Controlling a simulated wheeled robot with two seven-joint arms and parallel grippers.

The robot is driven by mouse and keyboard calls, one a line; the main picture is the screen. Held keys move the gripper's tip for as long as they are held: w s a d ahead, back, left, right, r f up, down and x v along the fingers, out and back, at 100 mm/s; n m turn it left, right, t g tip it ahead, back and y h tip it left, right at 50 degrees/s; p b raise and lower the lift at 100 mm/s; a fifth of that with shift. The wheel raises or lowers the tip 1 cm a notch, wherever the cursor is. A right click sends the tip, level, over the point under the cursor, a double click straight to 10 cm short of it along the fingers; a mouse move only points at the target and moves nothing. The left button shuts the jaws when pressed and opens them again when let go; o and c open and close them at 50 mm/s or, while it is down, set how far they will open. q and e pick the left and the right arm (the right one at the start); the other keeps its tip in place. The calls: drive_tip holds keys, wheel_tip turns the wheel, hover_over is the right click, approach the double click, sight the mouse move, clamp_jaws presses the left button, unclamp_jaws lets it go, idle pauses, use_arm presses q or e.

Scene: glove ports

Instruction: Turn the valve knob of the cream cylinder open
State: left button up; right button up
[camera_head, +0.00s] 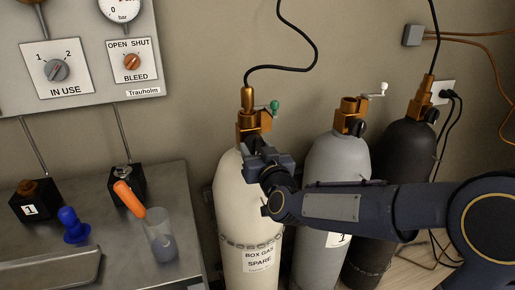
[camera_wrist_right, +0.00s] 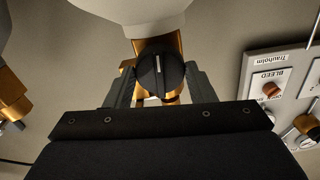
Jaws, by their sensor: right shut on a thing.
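The cream cylinder (camera_head: 242,215) stands against the wall and is labelled BOX GAS SPARE. Its brass valve (camera_head: 247,118) has a green-ended handle (camera_head: 273,107) at upper right and a black hose rising from the top. My right gripper (camera_head: 256,148) is at the front of this valve and hides its knob in the head view. In the right wrist view the round black valve knob (camera_wrist_right: 160,75), with a pale line upright across its face, sits between the fingers of my right gripper (camera_wrist_right: 161,85), which is shut on it. My left gripper is out of view.
A grey cylinder (camera_head: 340,158) and a black cylinder (camera_head: 402,160) stand to the right, behind my right arm. A metal bench (camera_head: 185,205) at left holds a beaker (camera_head: 160,240) and a blue stopper (camera_head: 72,226). A control panel (camera_head: 90,82) hangs above it.

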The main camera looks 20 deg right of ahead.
drive_tip(key=shift+f, duration=0.15)
idle(0.3)
drive_tip(key=o, duration=1)
drive_tip(key=shift+c, duration=0.2)
drive_tip(key=shift+s, duration=0.1)
drive_tip(key=s, duration=0.7)
drive_tip(key=shift+s, duration=0.35)
drive_tip(key=shift+d, duration=0.15)
drive_tip(key=s+d+f+g+y+p, duration=0.1)
drive_tip(key=s+g+p, duration=0.4)
drive_tip(key=s, duration=0.8)
drive_tip(key=s+d+f+g+y+p, duration=0.2)
drive_tip(key=s+g+p, duration=0.2)
drive_tip(key=s+g, duration=0.3)
drive_tip(key=s, duration=0.5)
drive_tip(key=shift+s+f+m+p, duration=0.35)
drive_tip(key=shift+s+m+p, duration=0.05)
